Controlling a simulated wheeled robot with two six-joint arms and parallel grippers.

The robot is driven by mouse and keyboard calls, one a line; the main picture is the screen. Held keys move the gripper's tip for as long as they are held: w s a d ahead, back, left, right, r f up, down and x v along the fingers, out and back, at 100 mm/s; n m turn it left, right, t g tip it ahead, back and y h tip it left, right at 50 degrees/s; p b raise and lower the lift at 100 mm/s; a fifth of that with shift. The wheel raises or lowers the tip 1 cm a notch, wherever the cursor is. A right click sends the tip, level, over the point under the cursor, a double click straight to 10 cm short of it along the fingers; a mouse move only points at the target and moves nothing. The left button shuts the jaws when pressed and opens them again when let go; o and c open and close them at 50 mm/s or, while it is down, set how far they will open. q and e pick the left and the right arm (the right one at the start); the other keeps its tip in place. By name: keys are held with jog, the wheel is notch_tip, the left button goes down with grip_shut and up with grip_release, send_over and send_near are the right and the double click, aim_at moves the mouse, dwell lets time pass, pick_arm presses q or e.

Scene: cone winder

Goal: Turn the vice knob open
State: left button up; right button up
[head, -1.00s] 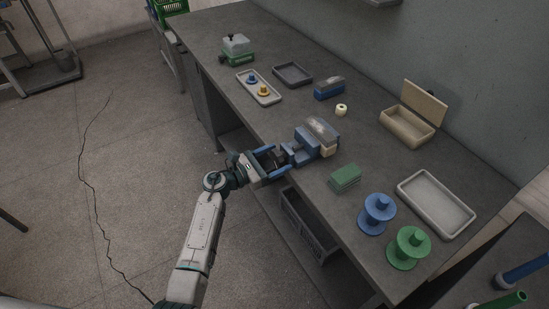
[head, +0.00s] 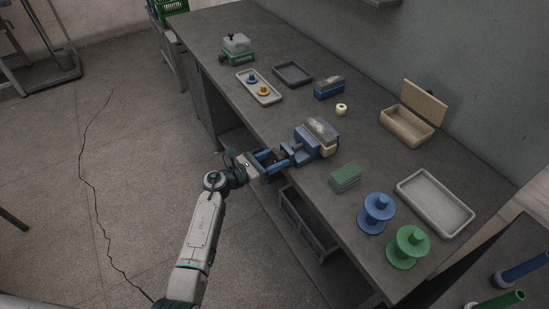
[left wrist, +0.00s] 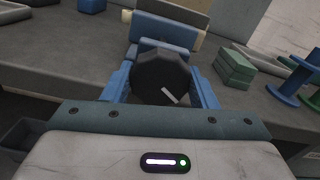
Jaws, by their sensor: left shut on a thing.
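The blue vice (head: 313,140) stands near the front edge of the bench, with a grey block and a cream piece at its jaws. Its black knob (left wrist: 162,77) faces me in the left wrist view and bears a pale mark at its lower right. My left gripper (head: 279,155) reaches in from the left at the bench edge. Its blue fingers are shut on the knob, one on each side, as the left wrist view (left wrist: 163,92) shows. The vice body (left wrist: 165,30) is behind the knob there. My right gripper is not in view.
A green block (head: 345,178) lies right of the vice, with a blue spool (head: 376,212) and a green spool (head: 408,247) beyond. An open wooden box (head: 406,126) sits farther back.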

pick_arm(q)
jog(key=shift+n+p, duration=0.6)
jog(key=shift+n, duration=1.4)
jog(key=shift+f, duration=0.1)
jog(key=o, duration=1)
